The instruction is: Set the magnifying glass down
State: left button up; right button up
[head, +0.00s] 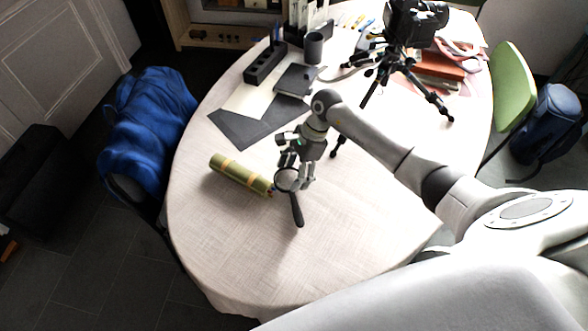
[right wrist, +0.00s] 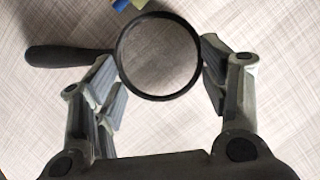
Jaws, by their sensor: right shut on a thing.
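The magnifying glass (head: 296,208) has a dark round rim and a dark handle. My right gripper (head: 294,182) is shut on it over the round table (head: 225,250). In the right wrist view the magnifying glass (right wrist: 158,56) has its rim between the two fingers of my right gripper (right wrist: 160,68), with the handle pointing left. I cannot tell whether it touches the tablecloth. My left gripper is not in view.
A green roll with tan bands (head: 240,175) lies just left of the magnifying glass. A black tripod with a camera (head: 400,65), a dark cup (head: 314,47), dark sheets (head: 232,128) and a notebook (head: 297,80) are farther back. The front of the table is clear.

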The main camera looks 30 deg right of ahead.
jog(key=shift+f, duration=0.1)
jog(key=shift+f, duration=0.1)
jog(key=o, duration=1.1)
jog(key=b+v, duration=0.2)
jog(key=v, duration=1)
jog(key=shift+b, duration=0.3)
